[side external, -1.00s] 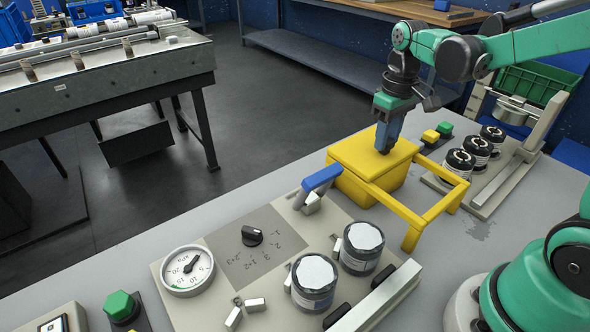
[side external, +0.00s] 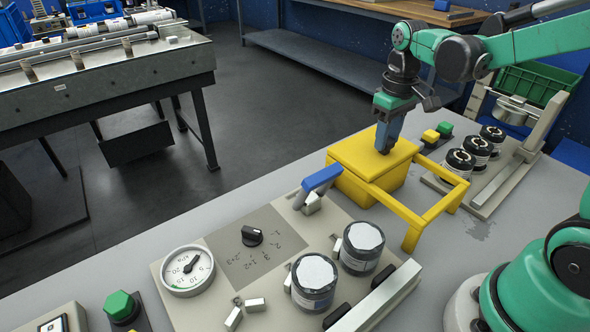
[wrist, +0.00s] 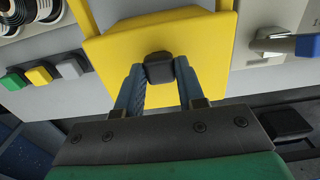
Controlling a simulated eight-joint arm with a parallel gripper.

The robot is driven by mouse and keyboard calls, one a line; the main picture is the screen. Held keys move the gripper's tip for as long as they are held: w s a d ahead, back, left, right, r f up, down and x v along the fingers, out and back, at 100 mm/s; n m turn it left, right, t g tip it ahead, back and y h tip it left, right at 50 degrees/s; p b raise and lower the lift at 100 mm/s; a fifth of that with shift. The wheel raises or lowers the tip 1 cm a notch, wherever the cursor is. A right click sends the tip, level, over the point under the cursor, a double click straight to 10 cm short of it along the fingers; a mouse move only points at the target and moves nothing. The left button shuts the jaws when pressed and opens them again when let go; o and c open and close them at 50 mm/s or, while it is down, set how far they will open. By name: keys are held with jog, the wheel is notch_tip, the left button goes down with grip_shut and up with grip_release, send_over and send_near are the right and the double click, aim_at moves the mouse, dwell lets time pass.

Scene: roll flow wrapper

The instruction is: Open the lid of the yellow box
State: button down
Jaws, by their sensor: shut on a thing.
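The yellow box (side external: 372,190) stands on the grey bench with its yellow lid (side external: 360,156) lying shut on top. A yellow frame (side external: 436,212) extends from its right side. My gripper (side external: 384,148) points down at the lid in the side view. In the wrist view, the blue fingers of my gripper (wrist: 160,80) are shut on a dark knob (wrist: 159,68) on the yellow lid (wrist: 195,40). The side view hides the knob behind the fingers.
A panel with a blue-handled lever (side external: 321,178), a gauge (side external: 187,270) and two white-topped jars (side external: 362,247) is in front of the box. Yellow and green buttons (side external: 431,136) and a rack of dark rolls (side external: 476,150) stand behind and right.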

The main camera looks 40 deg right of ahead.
dwell(0.4)
jog(key=s, duration=0.9)
jog(key=shift+s, duration=0.2)
jog(key=c, duration=0.5)
grip_release()
jog(key=shift+r, duration=0.1)
jog(key=shift+r, duration=2.75)
